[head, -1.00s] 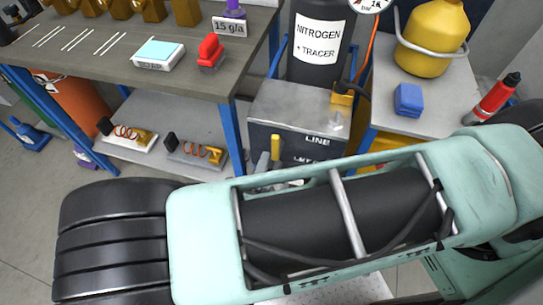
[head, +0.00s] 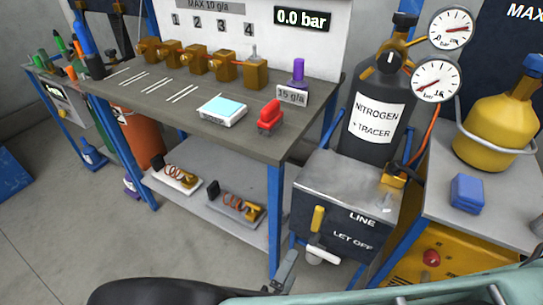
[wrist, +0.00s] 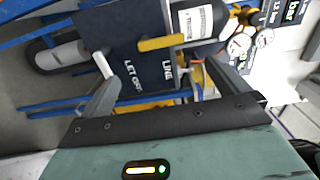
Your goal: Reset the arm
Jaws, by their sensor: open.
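My gripper (wrist: 162,70) shows in the wrist view with its two grey fingers wide apart and nothing held between them. Beyond the fingers is the dark line box (wrist: 120,45) with the words LINE and LET OFF, a yellow handle (wrist: 160,43) and a white handle (wrist: 104,64). I cannot tell how far the fingers are from it. In the head view, the same box (head: 340,190) stands right of the workbench, and one grey finger (head: 285,272) shows below it. Mint and black parts of my own body fill the bottom edge; most of the arm is out of frame.
The workbench (head: 215,130) holds brass fittings, a white device (head: 222,110) and a red item (head: 270,117). A nitrogen cylinder (head: 378,115) with gauges stands behind the box. A side table (head: 445,205) carries a yellow vessel (head: 497,130) and blue block (head: 466,193). Left floor is open.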

